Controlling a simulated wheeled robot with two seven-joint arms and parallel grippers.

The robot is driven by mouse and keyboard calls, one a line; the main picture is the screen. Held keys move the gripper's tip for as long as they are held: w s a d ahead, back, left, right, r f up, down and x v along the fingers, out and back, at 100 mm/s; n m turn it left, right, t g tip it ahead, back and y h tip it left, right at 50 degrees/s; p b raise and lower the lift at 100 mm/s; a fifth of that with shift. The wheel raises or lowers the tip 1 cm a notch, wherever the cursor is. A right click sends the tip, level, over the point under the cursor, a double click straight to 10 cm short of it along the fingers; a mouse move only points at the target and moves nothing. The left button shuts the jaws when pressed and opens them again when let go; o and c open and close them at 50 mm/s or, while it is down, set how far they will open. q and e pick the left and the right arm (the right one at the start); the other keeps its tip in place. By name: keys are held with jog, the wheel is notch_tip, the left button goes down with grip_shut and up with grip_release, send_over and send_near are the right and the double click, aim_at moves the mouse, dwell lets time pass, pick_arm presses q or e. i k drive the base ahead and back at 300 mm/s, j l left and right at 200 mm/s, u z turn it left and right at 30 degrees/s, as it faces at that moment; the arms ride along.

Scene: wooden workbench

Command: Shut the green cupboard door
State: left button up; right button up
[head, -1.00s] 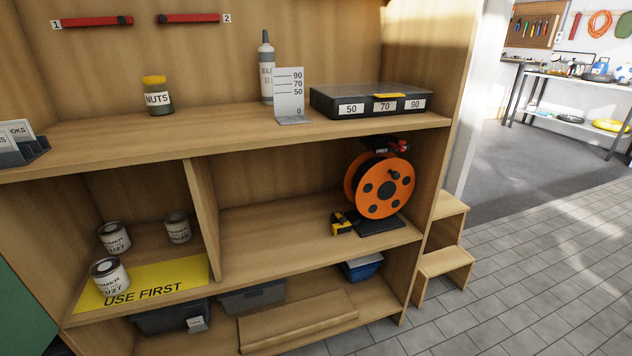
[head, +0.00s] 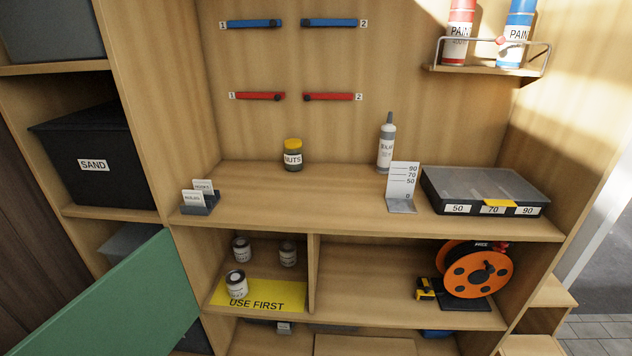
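The green cupboard door (head: 125,305) shows at the lower left of the head view. It stands open, swung out from the shelf unit toward me. Its right edge is near the upright beside the compartment with the tins. It hides part of the lower left shelves. Its lower part is cut off by the frame. Neither of my grippers is in view.
A black sand bin (head: 92,160) sits on the shelf above and left of the door. Paint tins (head: 237,284) stand on and by a yellow mat (head: 285,294). An orange cable reel (head: 477,273) is at the right. The worktop (head: 330,200) has clear room.

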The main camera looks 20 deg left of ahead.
aim_at(144, 305)
jog(key=i+j+u, duration=0.15)
jog(key=i, duration=0.35)
jog(key=i+j+u, duration=0.2)
jog(key=i, duration=0.35)
jog(key=k+l, duration=0.05)
jog(key=l, duration=0.05)
